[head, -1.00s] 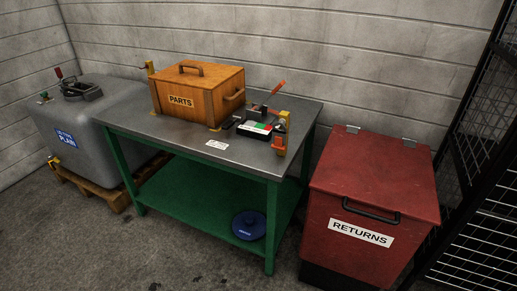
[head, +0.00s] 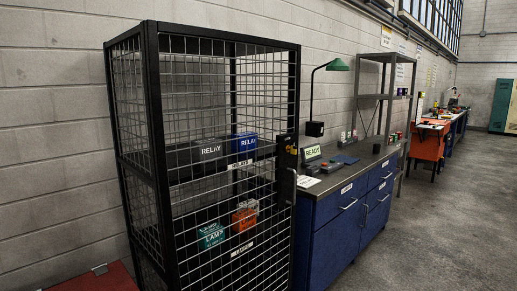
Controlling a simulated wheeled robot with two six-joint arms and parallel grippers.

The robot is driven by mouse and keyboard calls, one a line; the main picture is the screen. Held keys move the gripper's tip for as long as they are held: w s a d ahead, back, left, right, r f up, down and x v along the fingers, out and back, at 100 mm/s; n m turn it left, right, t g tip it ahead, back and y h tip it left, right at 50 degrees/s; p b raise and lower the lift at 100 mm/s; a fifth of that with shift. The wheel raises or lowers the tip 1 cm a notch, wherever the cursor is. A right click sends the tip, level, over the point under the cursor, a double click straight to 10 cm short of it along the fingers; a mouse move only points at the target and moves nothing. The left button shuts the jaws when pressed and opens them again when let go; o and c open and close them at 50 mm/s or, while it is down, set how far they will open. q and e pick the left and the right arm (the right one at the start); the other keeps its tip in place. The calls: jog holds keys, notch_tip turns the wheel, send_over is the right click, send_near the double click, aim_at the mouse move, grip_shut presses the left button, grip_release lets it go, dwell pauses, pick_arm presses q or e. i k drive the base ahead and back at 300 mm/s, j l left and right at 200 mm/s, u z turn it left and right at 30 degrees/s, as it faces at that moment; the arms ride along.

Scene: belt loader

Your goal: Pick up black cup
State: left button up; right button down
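Neither of my grippers is in view.
A black wire cage (head: 153,130) stands close in front, with relay boxes (head: 243,147), a teal lamp box (head: 211,236) and an orange box (head: 244,219) inside. A blue cabinet bench (head: 325,233) with a green lamp (head: 338,65) adjoins it. The floor (head: 440,220) at right is clear.

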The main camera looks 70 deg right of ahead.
aim_at(376, 147)
jog(key=z, duration=3.2)
jog(key=i+z, duration=0.35)
jog(key=i, duration=3.4)
jog(key=l, duration=0.1)
